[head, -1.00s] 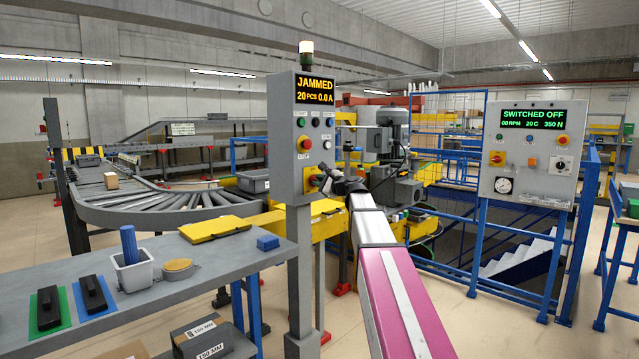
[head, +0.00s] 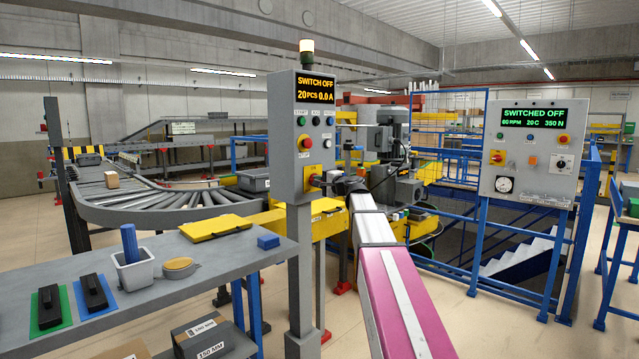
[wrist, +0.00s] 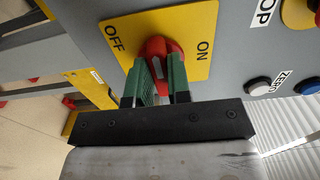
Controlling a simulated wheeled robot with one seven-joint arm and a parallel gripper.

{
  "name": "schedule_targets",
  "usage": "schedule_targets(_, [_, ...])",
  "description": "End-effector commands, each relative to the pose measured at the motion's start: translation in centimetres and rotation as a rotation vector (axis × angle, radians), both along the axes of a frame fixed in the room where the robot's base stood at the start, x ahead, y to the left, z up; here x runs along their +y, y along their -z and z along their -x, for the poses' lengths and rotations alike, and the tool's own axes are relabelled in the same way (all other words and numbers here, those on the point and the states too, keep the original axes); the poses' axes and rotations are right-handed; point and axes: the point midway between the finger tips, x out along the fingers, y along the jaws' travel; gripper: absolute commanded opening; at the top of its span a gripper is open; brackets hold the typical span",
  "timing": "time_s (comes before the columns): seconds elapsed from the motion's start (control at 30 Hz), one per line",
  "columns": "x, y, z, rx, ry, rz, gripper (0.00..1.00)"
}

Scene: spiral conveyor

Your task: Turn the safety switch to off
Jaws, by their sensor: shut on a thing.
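The safety switch is a red knob (wrist: 156,47) on a yellow plate (wrist: 195,22) marked OFF on the left and ON on the right in the wrist view. My gripper (wrist: 160,68) has green fingers shut on the red knob, one on each side. In the head view my gripper (head: 322,182) reaches the plate from the right and partly hides the knob. The post's display (head: 315,90) reads SWITCH OFF, 20 PCS, 0.0 A.
A red stop button (head: 306,143) sits above the switch on the post. A grey table (head: 180,285) with a yellow folder (head: 215,228) stands at left. A curved roller conveyor (head: 150,209) lies behind. A second panel (head: 530,150) at right reads SWITCHED OFF.

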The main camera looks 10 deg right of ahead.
Motion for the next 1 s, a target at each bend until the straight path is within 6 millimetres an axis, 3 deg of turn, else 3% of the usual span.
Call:
schedule_targets(0.47, [0.0,0.1,0.1,-0.007,-0.001,0.015,0.0])
schedule_targets(0.5, [0.0,0.1,0.1,-0.007,-0.001,0.015,0.28])
schedule_targets(0.57, [0.0,0.1,0.1,-0.006,-0.001,0.014,0.44])
schedule_targets(0.87, [-0.1,0.1,0.2,-0.007,0.0,0.011,0.44])
schedule_targets(1.0, [-0.7,0.1,1.2,-0.007,0.0,0.011,0.44])
